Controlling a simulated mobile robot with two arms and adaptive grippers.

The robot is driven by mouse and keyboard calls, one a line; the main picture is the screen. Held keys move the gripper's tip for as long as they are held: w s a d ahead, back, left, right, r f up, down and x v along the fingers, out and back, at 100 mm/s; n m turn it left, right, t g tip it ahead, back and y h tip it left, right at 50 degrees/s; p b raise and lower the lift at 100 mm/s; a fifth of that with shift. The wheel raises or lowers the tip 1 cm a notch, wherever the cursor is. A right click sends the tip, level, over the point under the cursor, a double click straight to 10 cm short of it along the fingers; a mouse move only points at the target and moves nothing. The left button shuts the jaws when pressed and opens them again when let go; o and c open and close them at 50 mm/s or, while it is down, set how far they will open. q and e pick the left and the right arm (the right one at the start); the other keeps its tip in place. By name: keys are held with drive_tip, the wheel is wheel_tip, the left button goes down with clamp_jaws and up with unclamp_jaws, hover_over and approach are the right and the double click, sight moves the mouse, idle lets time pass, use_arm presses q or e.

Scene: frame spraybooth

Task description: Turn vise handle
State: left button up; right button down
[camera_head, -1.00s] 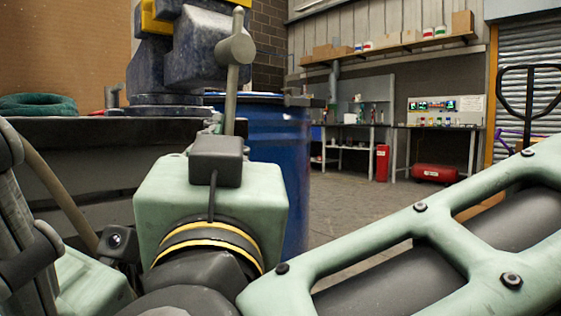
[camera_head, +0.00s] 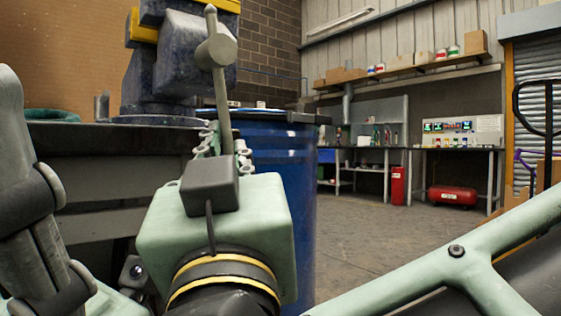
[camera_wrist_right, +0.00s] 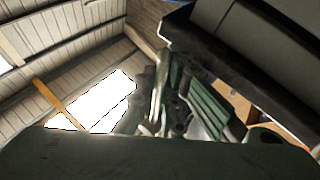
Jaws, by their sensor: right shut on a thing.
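The vise (camera_head: 185,65) is dark blue with yellow parts and stands on the bench at upper left in the head view; its top is cut off. Its grey metal handle (camera_head: 222,95) is a bar through a round hub (camera_head: 216,50), with its upper end leaning left. My right gripper (camera_head: 225,145) is shut around the lower end of the handle, partly hidden behind my wrist. In the right wrist view a shiny bar (camera_wrist_right: 160,85) runs by the gripper fingers. My left gripper is not in view.
The dark bench edge (camera_head: 70,137) lies left of my right wrist. A blue drum (camera_head: 285,165) stands close behind it. A green ring (camera_head: 50,115) lies on the bench. Open floor (camera_head: 370,230) extends right, toward a workbench and a red tank (camera_head: 453,195).

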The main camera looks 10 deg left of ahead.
drive_tip(key=shift+d+r, duration=0.2)
drive_tip(key=shift+r, duration=0.25)
drive_tip(key=c, duration=1.9)
unclamp_jaws()
drive_tip(key=shift+s, duration=0.1)
drive_tip(key=shift+o, duration=0.2)
drive_tip(key=shift+f, duration=0.2)
drive_tip(key=shift+a+f, duration=0.1)
